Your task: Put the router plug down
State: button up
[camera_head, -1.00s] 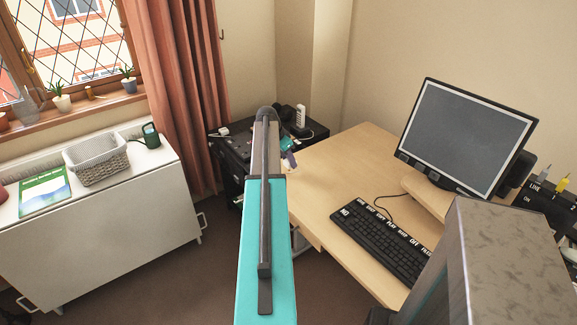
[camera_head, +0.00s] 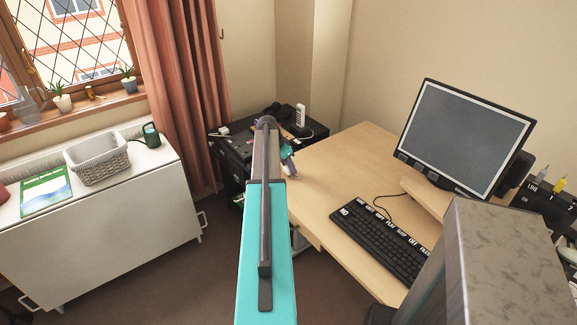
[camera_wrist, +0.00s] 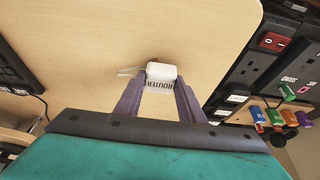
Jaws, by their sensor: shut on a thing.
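The router plug (camera_wrist: 161,73) is a small white block with ROUTER printed on its side. In the wrist view it sits between the fingertips of my gripper (camera_wrist: 158,84), which is shut on it. Pale wood of the desk (camera_wrist: 150,30) lies behind the plug, and I cannot tell whether the plug touches it. In the head view my gripper (camera_head: 287,156) shows only partly past my arm, by the desk's left edge (camera_head: 318,165). The plug cannot be made out there.
Black socket units (camera_wrist: 255,65) with a red switch lie beside the desk edge. Several coloured pieces (camera_wrist: 282,117) are beyond them. A keyboard (camera_head: 385,238) and monitor (camera_head: 466,135) occupy the desk's right side. The desk's left part is bare.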

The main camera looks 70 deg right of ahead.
jog(key=shift+f, duration=0.15)
jog(key=o, duration=1)
jog(key=shift+b+v, duration=0.95)
jog(key=shift+v, duration=5.25)
